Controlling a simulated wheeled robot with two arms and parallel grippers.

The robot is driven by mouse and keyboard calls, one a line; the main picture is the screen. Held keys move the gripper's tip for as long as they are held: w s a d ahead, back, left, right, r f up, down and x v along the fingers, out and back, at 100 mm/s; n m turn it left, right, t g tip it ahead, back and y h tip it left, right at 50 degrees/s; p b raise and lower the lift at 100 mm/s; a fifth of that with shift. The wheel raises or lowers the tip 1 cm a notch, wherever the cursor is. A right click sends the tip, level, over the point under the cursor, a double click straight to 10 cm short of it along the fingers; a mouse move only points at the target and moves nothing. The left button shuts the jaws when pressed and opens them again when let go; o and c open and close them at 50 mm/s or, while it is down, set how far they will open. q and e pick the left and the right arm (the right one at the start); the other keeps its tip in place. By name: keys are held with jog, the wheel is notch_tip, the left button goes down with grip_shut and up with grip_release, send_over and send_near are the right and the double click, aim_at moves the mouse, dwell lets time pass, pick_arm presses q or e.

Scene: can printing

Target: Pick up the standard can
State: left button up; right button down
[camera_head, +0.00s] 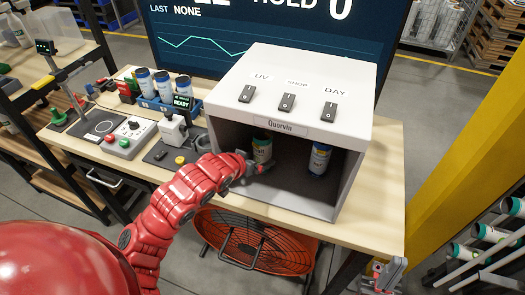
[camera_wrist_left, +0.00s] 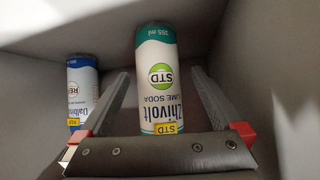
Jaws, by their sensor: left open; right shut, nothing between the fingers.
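In the left wrist view the can (camera_wrist_left: 160,85) appears upside down, reading "Zhivolt LIME SODA". My left gripper (camera_head: 252,170) reaches into the box opening at this can. In the left wrist view its open fingers (camera_wrist_left: 160,75) lie on either side of the can, with small gaps showing. My right gripper (camera_head: 386,274) is shut and empty, low at the right, beyond the table's front edge.
A blue-and-white can (camera_head: 320,158), also in the wrist view (camera_wrist_left: 82,90), stands right of the standard can. The white box (camera_head: 300,80) has a roof and side walls around both. Several cans (camera_head: 163,83) stand in a blue rack at the left, behind small devices.

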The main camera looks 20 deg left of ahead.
aim_at(263, 155)
pick_arm(q)
jog(key=shift+w+d+f, duration=0.25)
jog(key=shift+w, duration=0.25)
jog(key=shift+w+d+f, duration=0.2)
jog(key=shift+w+d, duration=0.05)
jog(key=shift+w, duration=0.2)
jog(key=shift+w+f+p, duration=0.3)
jog(key=shift+w+f, duration=0.15)
jog(key=shift+w, duration=0.05)
jog(key=c, duration=1.3)
jog(key=shift+d+r, duration=0.1)
jog(key=shift+r, duration=0.05)
